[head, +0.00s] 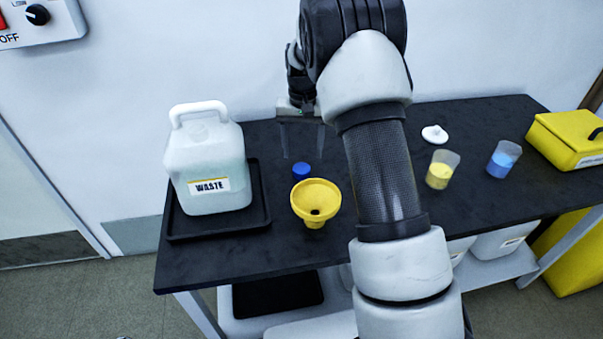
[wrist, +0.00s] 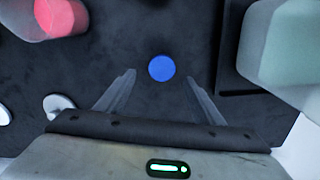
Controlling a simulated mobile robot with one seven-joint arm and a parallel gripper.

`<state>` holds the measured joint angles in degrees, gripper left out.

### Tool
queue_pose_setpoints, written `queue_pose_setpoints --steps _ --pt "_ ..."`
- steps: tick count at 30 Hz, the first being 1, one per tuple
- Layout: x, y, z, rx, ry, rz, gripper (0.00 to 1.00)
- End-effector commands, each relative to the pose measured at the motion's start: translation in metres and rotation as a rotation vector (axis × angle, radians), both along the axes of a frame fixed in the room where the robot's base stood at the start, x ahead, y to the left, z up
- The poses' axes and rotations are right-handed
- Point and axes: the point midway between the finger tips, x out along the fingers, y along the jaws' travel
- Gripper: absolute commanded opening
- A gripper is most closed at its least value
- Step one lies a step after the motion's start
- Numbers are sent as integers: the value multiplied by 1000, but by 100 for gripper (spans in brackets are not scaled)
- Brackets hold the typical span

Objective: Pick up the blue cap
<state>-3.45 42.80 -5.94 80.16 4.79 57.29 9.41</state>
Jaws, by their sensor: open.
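My gripper (head: 302,156) points down above the bench, a little behind the cap in the head view. Its two fingers are spread apart, with nothing between them. My gripper (wrist: 161,80) shows the same wide gap in the wrist view.
The waste jug (head: 209,165) stands on a black tray (head: 256,215) to the left. A yellow funnel (head: 316,197) stands close in front of the cap. A white lid (head: 434,134), a yellow beaker (head: 441,170), a blue beaker (head: 503,160) and a yellow case (head: 569,140) are farther right.

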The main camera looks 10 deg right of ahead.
Motion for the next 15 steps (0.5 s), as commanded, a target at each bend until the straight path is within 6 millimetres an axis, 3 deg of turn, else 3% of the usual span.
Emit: queue_pose_setpoints --steps 7,15 --pt "-1 1 -15 -1 2 1 61" --pt "-2 4 -54 -1 1 2 61"
